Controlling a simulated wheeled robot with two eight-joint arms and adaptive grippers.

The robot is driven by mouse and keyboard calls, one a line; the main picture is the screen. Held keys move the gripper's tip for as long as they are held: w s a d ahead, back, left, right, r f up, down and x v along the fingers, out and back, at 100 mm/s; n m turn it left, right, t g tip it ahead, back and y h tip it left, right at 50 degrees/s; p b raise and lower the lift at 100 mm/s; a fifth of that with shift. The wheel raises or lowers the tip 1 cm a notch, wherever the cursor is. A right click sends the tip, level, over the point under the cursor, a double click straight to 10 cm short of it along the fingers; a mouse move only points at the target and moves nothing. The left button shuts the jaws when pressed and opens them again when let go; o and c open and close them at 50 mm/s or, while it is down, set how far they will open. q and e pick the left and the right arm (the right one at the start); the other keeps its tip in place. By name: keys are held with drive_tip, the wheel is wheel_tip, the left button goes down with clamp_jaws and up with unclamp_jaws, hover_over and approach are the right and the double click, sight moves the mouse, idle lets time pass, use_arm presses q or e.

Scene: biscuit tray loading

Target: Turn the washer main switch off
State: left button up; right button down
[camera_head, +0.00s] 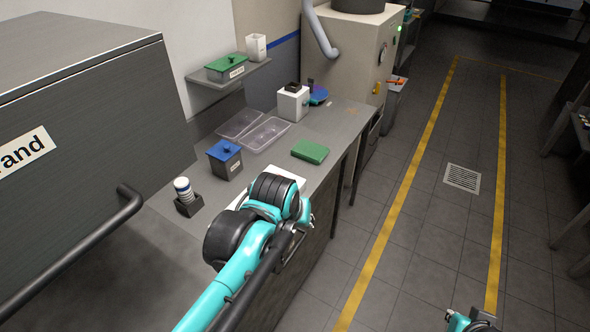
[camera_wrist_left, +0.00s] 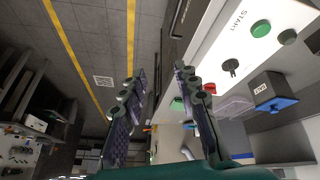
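A beige machine (camera_head: 352,42), likely the washer, stands at the back in the head view. A white panel (camera_wrist_left: 222,50) marked START lies on the near counter, with a black rotary knob (camera_wrist_left: 230,66) and green buttons. My left gripper (camera_wrist_left: 161,76) is open and empty beside this panel in the left wrist view. The head view hides its fingers behind my arm.
The grey counter (camera_head: 335,128) holds a blue-lidded box (camera_head: 225,159), a green block (camera_head: 310,151), clear trays (camera_head: 265,134) and a white container (camera_head: 293,103). A large dark hood with a bar handle (camera_head: 100,235) is at left.

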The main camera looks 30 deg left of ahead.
use_arm(q)
drive_tip(key=w+a+r+n+g+p, duration=0.1)
drive_tip(key=w+a+r+n+p, duration=0.2)
drive_tip(key=w, duration=0.4)
drive_tip(key=w+a+r+n+g+p, duration=0.1)
drive_tip(key=w+a+n+g+p, duration=0.2)
drive_tip(key=w, duration=0.4)
drive_tip(key=w+a+f+n, duration=0.2)
drive_tip(key=w+a, duration=0.1)
drive_tip(key=a, duration=0.1)
drive_tip(key=w+a+f+n+g+p, duration=0.1)
drive_tip(key=w+a+f+n, duration=0.1)
drive_tip(key=w+a, duration=0.1)
drive_tip(key=w+a+f+n+p, duration=0.1)
drive_tip(key=w+a+f+n, duration=0.1)
drive_tip(key=w+a+n, duration=0.1)
drive_tip(key=shift+a+f, duration=0.25)
drive_tip(key=shift+a, duration=0.55)
drive_tip(key=shift+w+a+f+g, duration=0.1)
drive_tip(key=shift+a+f+g, duration=0.15)
drive_tip(key=shift+f+g, duration=0.05)
drive_tip(key=shift+f, duration=0.4)
wheel_tip(320, 180, down, 7)
drive_tip(key=shift+f+b, duration=0.1)
drive_tip(key=shift+b, duration=0.25)
drive_tip(key=shift+c, duration=0.4)
